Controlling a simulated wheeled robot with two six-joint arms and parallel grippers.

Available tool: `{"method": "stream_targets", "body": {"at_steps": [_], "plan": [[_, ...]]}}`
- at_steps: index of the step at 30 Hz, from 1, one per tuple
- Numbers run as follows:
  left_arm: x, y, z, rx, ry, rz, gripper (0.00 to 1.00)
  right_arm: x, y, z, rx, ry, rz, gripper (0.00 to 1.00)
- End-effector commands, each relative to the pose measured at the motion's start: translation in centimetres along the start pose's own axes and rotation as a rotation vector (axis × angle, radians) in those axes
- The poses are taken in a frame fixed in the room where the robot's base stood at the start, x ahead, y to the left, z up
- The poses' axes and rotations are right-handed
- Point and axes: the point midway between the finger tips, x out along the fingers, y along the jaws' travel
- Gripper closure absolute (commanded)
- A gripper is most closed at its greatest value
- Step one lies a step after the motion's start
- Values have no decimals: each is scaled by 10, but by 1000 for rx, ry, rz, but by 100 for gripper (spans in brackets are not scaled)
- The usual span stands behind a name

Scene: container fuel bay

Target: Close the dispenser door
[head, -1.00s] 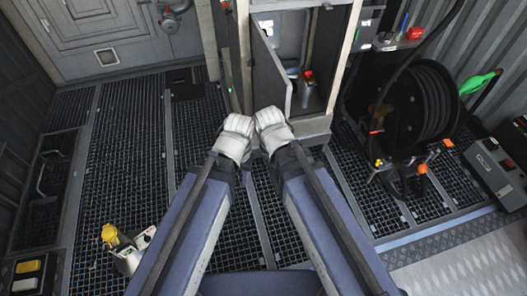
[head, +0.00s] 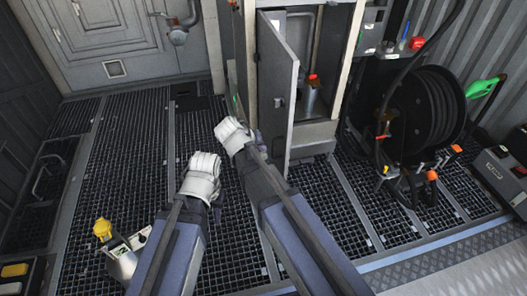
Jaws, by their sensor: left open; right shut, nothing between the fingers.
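The grey dispenser door (head: 274,92) stands open in the upper middle of the head view, swung out from the dispenser cabinet (head: 345,70). A small dark latch shows near its free edge. My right gripper (head: 232,130) is shut and empty, left of the door's lower part; a gap shows between them in the picture. My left gripper (head: 204,162) is open, lower and further left, away from the door. Its finger gap is hard to see. The door's far side is partly hidden.
A metal container with a red cap (head: 312,92) stands inside the cabinet. A black hose reel (head: 430,110) is at the right. A yellow-capped item (head: 103,230) is at the lower left. The grated floor (head: 125,150) left of my grippers is mostly clear.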

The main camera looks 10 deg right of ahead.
Motion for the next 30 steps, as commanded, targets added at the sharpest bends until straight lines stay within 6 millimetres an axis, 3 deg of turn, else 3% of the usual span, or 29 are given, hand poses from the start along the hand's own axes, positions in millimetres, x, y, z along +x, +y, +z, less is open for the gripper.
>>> {"method": "stream_targets", "body": {"at_steps": [1,3,14,16,21,30], "plan": [[15,1,-1,0,0,0,55,16,-4,2,2,-1,0,100],[25,2,-1,0,0,0,55,28,-4,3,2,-2,0,100],[71,7,-4,0,0,0,55,86,-3,2,1,-2,0,100],[63,6,-4,0,0,0,55,85,12,1,2,-3,1,100],[63,6,-4,0,0,0,55,94,27,1,0,-2,0,100],[63,6,-4,0,0,0,55,98,35,1,0,-1,-1,100]]}}
